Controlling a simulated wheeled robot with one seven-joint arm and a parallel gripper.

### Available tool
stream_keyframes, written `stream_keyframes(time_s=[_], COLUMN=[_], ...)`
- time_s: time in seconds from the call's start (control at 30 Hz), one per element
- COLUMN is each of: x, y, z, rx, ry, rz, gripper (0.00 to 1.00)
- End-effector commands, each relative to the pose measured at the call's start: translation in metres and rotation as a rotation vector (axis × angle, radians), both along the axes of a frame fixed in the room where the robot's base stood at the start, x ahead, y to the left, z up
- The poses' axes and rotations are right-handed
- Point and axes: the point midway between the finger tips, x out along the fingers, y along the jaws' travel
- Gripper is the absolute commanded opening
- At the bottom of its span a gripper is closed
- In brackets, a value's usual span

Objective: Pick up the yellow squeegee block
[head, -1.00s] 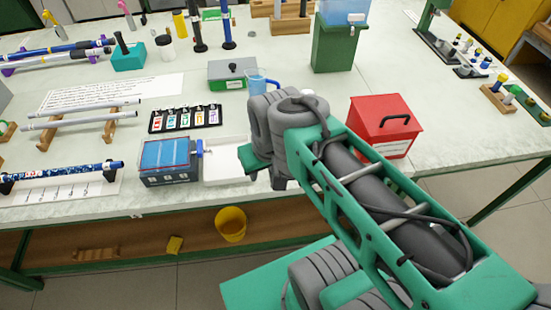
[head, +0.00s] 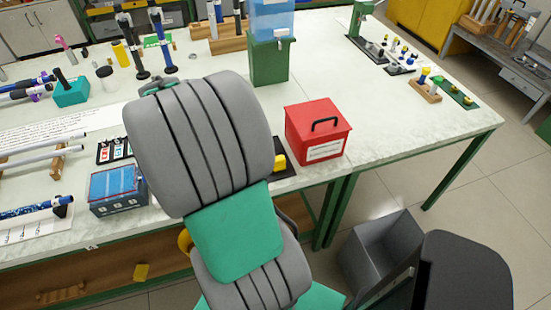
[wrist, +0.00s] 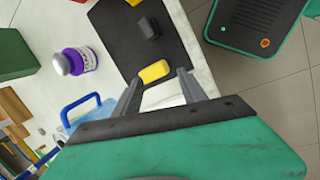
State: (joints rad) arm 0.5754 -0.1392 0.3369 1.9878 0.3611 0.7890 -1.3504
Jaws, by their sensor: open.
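A small yellow block (wrist: 154,71) lies on a black mat (wrist: 115,30) near the bench edge in the wrist view. A yellow piece (head: 280,161) also shows in the head view, partly hidden behind my arm, left of the red box. My gripper (wrist: 160,77) is open and empty, its two fingertips apart on either side of the yellow block in the picture. I cannot tell how far above the block they are. In the head view my arm hides the gripper.
A dark grey block (wrist: 149,28) lies on the mat near the yellow one. A purple jar (wrist: 80,61) and a blue-handled jug (wrist: 85,112) stand to the left. The red box (head: 318,135) stands right of my arm.

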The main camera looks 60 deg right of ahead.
Motion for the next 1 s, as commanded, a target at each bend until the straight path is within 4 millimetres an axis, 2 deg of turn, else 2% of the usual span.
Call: stream_keyframes(time_s=[0.03,0.1,0.23,0.4,0.8,1.0], x=[-0.023,-0.055,-0.096,-0.112,-0.125,-0.125], y=[-0.037,-0.075,-0.114,-0.126,-0.144,-0.144], z=[-0.007,-0.02,-0.036,-0.055,-0.11,-0.113], rx=[0.0,0.009,0.038,0.052,0.05,0.048], ry=[0.081,0.183,0.298,0.331,0.327,0.326], rz=[0.035,0.111,0.204,0.239,0.24,0.24], gripper=[0.49,0.49,0.49,0.49,0.49,0.49])
